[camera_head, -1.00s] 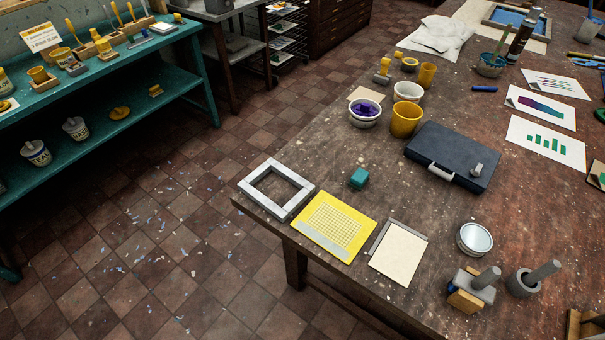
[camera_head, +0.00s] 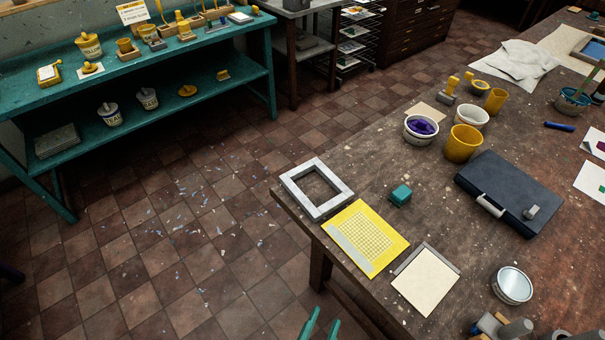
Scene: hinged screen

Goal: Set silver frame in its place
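The silver frame (camera_head: 296,197) is a flat, square, open frame with a light grey rim. It lies flat on the near left corner of the brown worktable (camera_head: 400,230). A yellow sheet with a grid (camera_head: 352,246) lies right beside it. My gripper (camera_head: 322,323) shows only as two teal fingertips at the bottom edge, apart from each other with nothing seen between them. It is below and well away from the frame. The rest of the gripper is out of view.
A teal block (camera_head: 400,195), a cream board (camera_head: 426,280), a dark case (camera_head: 508,190), a tin (camera_head: 512,284) and paint pots stand on the table. A teal shelf unit (camera_head: 160,76) holds yellow tools and tubs at the left.

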